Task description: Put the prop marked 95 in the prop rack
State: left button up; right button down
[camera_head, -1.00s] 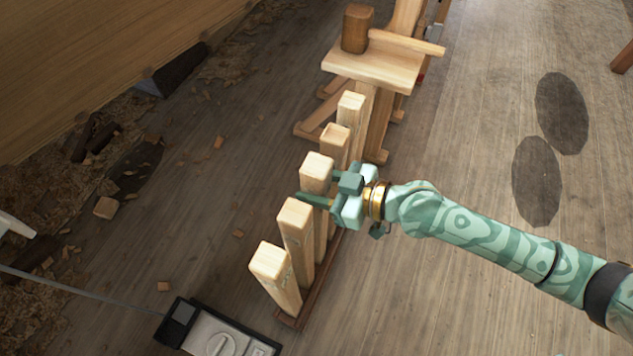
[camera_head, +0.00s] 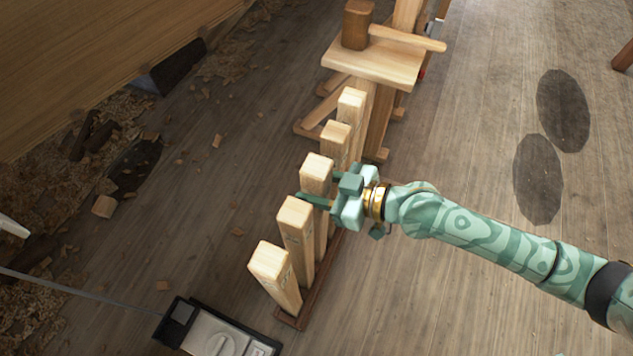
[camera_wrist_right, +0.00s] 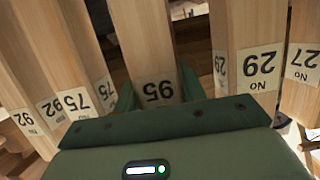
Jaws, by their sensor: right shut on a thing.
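The prop marked 95 is a pale squared wooden post. Its top shows mid-row in the head view (camera_head: 317,168), and its label, upside down, fills the middle of the right wrist view (camera_wrist_right: 157,92). My right gripper (camera_head: 322,190) is shut on it, with a green finger on either side in the wrist view. The prop stands nearly upright in line with several similar props. The prop rack (camera_head: 318,284) shows as a dark wooden base strip under the row; the foot of prop 95 is hidden. My left gripper is out of view.
Props marked 75 (camera_wrist_right: 72,102) and 29 (camera_wrist_right: 259,68) stand close on either side. A wooden stand with a mallet-like block (camera_head: 375,62) is behind the row. A dark-edged device (camera_head: 215,335) lies in front. The floor to the right is clear.

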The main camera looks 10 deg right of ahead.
jog(key=c, duration=0.7)
grip_release()
jog(key=shift+c, duration=0.2)
jog(key=shift+f, duration=0.1)
jog(key=v, duration=0.7)
jog(key=shift+p, duration=0.4)
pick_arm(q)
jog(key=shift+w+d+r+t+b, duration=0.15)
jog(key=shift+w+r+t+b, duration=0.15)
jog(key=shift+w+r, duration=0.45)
pick_arm(e)
jog(key=v, duration=0.9)
jog(key=shift+r, duration=0.25)
